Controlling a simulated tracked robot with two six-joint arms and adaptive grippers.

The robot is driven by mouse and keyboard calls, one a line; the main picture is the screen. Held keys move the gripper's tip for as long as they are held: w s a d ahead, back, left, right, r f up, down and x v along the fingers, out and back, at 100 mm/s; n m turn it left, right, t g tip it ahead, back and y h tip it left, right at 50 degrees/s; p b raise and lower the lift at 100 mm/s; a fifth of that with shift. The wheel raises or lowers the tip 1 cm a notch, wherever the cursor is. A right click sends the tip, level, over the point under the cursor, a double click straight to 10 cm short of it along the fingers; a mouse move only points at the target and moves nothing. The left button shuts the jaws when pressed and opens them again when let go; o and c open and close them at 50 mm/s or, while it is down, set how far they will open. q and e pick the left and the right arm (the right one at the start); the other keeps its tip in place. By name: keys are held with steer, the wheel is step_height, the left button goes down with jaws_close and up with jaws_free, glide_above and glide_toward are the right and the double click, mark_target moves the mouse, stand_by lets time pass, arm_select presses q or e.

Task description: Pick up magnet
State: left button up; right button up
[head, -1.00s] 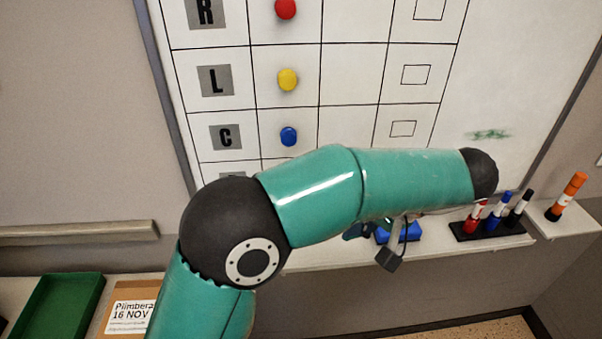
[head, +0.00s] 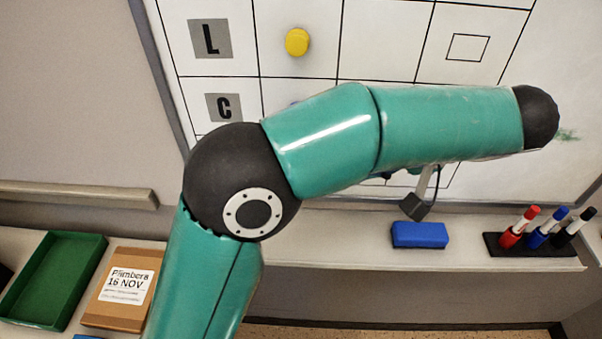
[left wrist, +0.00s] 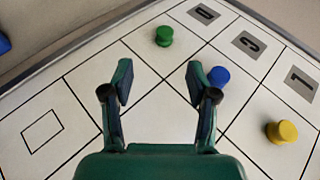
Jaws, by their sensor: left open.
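A yellow magnet (head: 297,42) sits on the whiteboard in the L row, and also shows at the right in the left wrist view (left wrist: 282,132). In that view a blue magnet (left wrist: 218,76) sits in the C row, just right of my left gripper's right finger. A green magnet (left wrist: 164,36) sits farther off, beyond the gap between the fingers. My left gripper (left wrist: 160,70) is open and empty, facing the board. In the head view my left arm hides most of this gripper and nearly all of the blue magnet. My right gripper is not in view.
A ledge (head: 350,246) below the board holds a blue eraser (head: 420,235) and a black holder (head: 530,252) with red, blue and black markers. At lower left are a green tray (head: 52,280) and a labelled brown box (head: 120,290).

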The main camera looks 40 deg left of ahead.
arm_select(q)
steer(key=p+x, duration=0.1)
steer(key=x, duration=1.2)
steer(key=shift+a+r, duration=0.3)
steer(key=shift+a, duration=0.1)
steer(key=shift+w, duration=0.1)
steer(key=shift+c, duration=0.3)
steer(key=c, duration=0.9)
steer(key=shift+o, duration=0.2)
